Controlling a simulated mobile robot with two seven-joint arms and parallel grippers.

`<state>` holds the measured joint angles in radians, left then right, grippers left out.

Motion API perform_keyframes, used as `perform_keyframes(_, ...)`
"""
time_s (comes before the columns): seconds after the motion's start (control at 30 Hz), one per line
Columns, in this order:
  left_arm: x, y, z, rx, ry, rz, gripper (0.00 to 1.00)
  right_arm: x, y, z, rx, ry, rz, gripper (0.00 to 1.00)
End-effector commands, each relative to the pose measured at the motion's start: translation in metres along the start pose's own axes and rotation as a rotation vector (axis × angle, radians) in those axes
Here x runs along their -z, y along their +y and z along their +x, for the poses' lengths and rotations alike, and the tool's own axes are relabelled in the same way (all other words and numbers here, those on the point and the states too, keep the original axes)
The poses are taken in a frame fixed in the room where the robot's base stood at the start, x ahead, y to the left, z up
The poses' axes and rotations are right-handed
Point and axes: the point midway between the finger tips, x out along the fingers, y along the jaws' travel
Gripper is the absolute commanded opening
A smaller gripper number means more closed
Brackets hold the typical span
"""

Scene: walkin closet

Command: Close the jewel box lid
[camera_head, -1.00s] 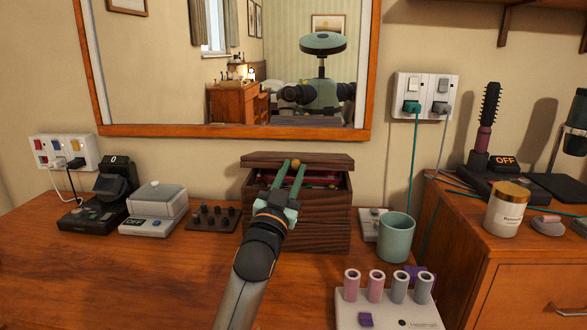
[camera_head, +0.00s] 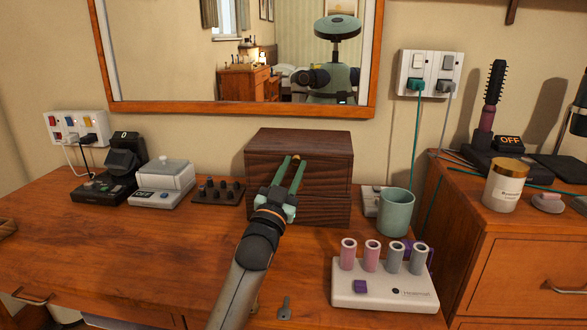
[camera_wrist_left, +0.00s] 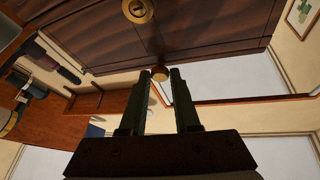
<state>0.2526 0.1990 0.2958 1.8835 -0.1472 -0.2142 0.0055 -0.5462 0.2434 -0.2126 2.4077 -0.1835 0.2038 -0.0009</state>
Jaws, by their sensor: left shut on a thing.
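The jewel box (camera_head: 325,211) is a dark striped wooden box on the dressing table below the mirror. Its lid (camera_head: 325,165) looks down over the front, with only a thin dark seam in the head view; I cannot tell if it is fully seated. The inside is hidden. My left gripper (camera_head: 292,161) is in front of the box, its two green fingers pointing at the lid. It is shut on a small brass knob, which shows between the fingertips in the left wrist view (camera_wrist_left: 160,73). A round brass fitting (camera_wrist_left: 138,10) shows on the wood. My right gripper is not in view.
A green cup (camera_head: 396,213) stands just right of the box. A white stand with several tubes (camera_head: 385,287) is at front right. A dark knob panel (camera_head: 219,192) and white device (camera_head: 163,184) stand left. A key (camera_head: 284,307) lies in front.

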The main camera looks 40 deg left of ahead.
Motion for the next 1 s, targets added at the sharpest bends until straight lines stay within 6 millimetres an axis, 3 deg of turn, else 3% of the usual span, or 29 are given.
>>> perform_keyframes(0.03, -0.017, 0.005, -0.003, -0.009, -0.042, -0.004, 0.0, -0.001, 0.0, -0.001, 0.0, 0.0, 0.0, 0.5)
perform_keyframes(0.13, -0.017, 0.005, -0.004, -0.01, -0.042, -0.005, 0.0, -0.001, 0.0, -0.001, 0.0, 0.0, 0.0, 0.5)
perform_keyframes(0.17, -0.017, 0.005, -0.004, -0.01, -0.042, -0.005, 0.33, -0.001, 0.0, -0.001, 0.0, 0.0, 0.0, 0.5)
perform_keyframes(0.4, -0.013, 0.004, -0.003, -0.007, -0.033, -0.002, 0.59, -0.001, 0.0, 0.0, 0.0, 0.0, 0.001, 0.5)
perform_keyframes(0.73, -0.011, 0.003, -0.006, -0.006, -0.027, 0.0, 0.59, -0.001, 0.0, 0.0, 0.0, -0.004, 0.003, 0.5)
perform_keyframes(1.0, -0.011, 0.003, -0.043, -0.006, -0.031, -0.001, 0.59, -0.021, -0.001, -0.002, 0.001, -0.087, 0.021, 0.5)
